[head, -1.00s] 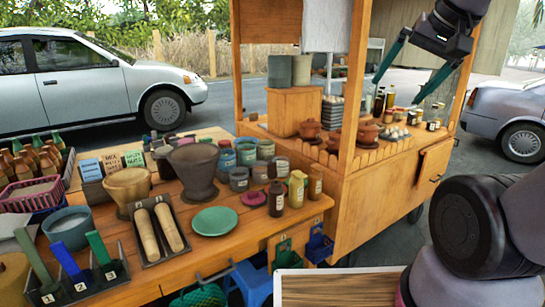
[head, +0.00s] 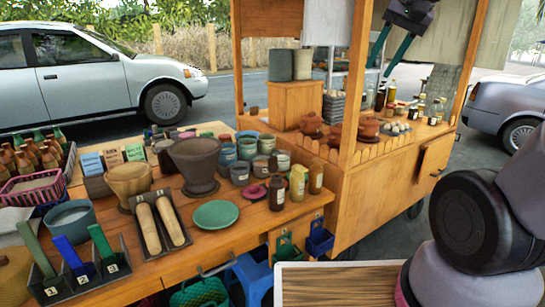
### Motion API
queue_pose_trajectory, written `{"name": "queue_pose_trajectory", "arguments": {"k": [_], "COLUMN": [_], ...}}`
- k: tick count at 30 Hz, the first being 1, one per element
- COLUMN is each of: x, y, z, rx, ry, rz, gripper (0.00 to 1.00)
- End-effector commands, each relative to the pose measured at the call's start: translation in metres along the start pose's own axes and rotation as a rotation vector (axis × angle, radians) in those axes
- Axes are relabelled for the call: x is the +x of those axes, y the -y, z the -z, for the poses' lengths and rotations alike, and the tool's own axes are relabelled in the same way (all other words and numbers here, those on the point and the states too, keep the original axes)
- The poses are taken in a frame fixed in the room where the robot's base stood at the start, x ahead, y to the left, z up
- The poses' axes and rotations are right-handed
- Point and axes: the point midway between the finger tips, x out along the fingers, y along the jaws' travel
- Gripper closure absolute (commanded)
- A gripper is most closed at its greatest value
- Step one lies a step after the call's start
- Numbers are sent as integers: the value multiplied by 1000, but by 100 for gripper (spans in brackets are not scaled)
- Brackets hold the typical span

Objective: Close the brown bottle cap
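A dark brown bottle (head: 277,195) with a pale label stands upright near the right front edge of the wooden table in the head view. Its neck is small in view and overlaps the jars behind, so I cannot tell how its cap sits. A pink round piece (head: 253,193) lies flat on the table just left of it. My gripper (head: 379,67) is up at the top right, in front of the cart, well above and to the right of the bottle. Its two dark green fingers are apart, with nothing visible between them.
A yellow bottle (head: 298,183) and an amber bottle (head: 316,179) stand close to the right of the brown bottle. Several jars (head: 239,173) crowd behind. A green plate (head: 215,214) lies left. The cart's post (head: 352,90) rises between bottle and gripper.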

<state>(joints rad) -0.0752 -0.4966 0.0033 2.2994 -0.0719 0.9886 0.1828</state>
Motion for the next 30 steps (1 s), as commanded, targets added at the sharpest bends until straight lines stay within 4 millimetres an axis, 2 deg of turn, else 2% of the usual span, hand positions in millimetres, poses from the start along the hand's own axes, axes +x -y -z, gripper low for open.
{"name": "queue_pose_trajectory", "arguments": {"k": [1, 6, 11, 15, 20, 24, 27, 30], "x": [12, 54, 108, 165, 241, 306, 344, 368], "y": [15, 61, 103, 139, 175, 198, 208, 214], "z": [14, 49, 72, 81, 77, 63, 51, 42], "rx": [22, 117, 203, 275, 356, 421, 457, 483], "ry": [35, 120, 185, 227, 259, 269, 269, 265], "rz": [-18, -85, -164, -240, -337, -422, -469, -501], "gripper": [61, 61, 61, 61, 61, 61, 61, 61]}}
